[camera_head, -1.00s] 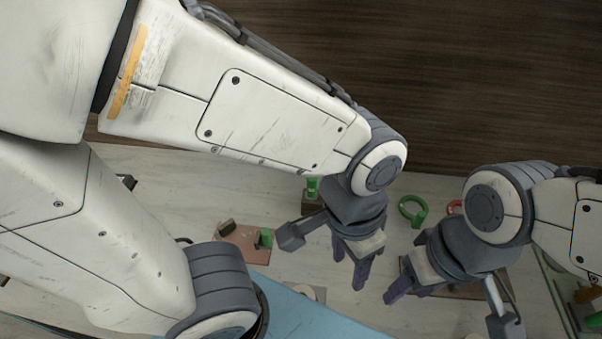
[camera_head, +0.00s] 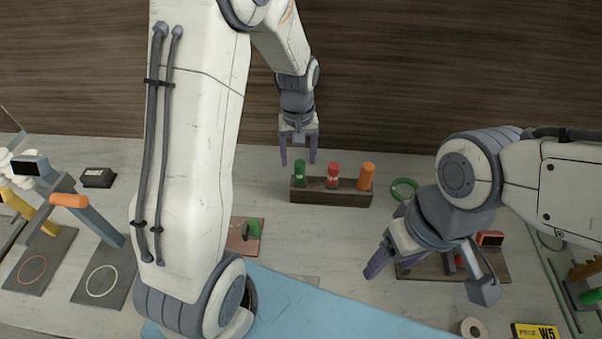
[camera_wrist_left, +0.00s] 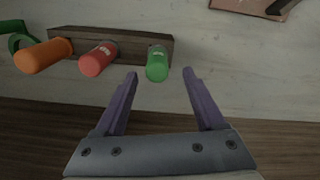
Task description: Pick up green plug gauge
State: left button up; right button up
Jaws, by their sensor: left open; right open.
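The green plug gauge (camera_head: 300,172) stands in the left slot of a dark wooden rack (camera_head: 322,196), beside a red plug gauge (camera_head: 333,173) and an orange one (camera_head: 366,176). In the left wrist view, the green plug gauge (camera_wrist_left: 157,64) lies just beyond the fingertips, between their lines. My left gripper (camera_head: 298,163) is open and empty at the back of the rack; its fingers also show in the left wrist view (camera_wrist_left: 160,75). My right gripper (camera_head: 376,268), to the right of the rack and nearer the front, is open; its jaws are partly hidden.
A green ring (camera_head: 404,181) lies right of the rack. A brown board (camera_head: 492,264) is under my right arm. Coloured-handled tools (camera_head: 85,215) stand at far left.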

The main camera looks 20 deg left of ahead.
aim_at(300, 174)
pick_arm(q)
jog(key=shift+f, duration=0.75)
jog(key=f, duration=0.1)
jog(key=f+p, duration=0.1)
jog(key=f, duration=0.2)
jog(key=shift+s+d+f+p, duration=0.15)
jog(key=shift+s+d+p, duration=0.1)
jog(key=shift+p, duration=0.1)
jog(key=shift+w+f, duration=0.1)
jog(key=shift+f, duration=0.3)
grip_shut()
